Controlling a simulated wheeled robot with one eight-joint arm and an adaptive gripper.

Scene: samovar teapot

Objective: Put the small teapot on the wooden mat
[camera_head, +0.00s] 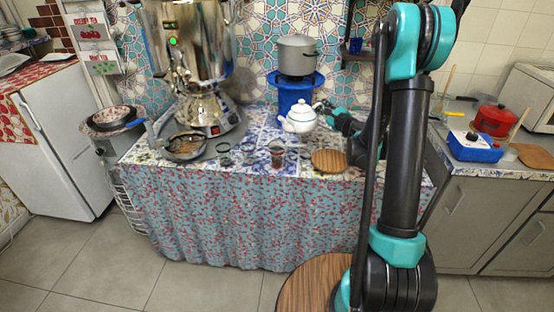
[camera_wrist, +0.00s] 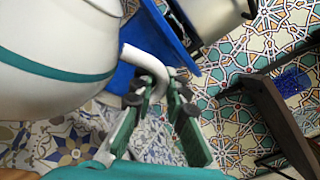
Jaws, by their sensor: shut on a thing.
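The small teapot (camera_head: 299,122) is white with a thin dark band and a knobbed lid. It is roughly upright above the back of the tiled table; I cannot tell whether its base touches the table. My gripper (camera_head: 322,108) reaches in from the right and is shut on the teapot's handle. In the wrist view the teapot's white body (camera_wrist: 55,50) with a green band fills the upper left, and its curved handle runs between my fingertips (camera_wrist: 160,92). The round wooden mat (camera_head: 329,161) lies bare on the table, in front and right of the teapot.
A large samovar (camera_head: 188,50) stands at the left on a tray. A grey pot (camera_head: 297,54) sits on a blue stove (camera_head: 293,92) behind the teapot. Small glasses (camera_head: 276,158) stand left of the mat. A red pot (camera_head: 494,120) is on the right counter.

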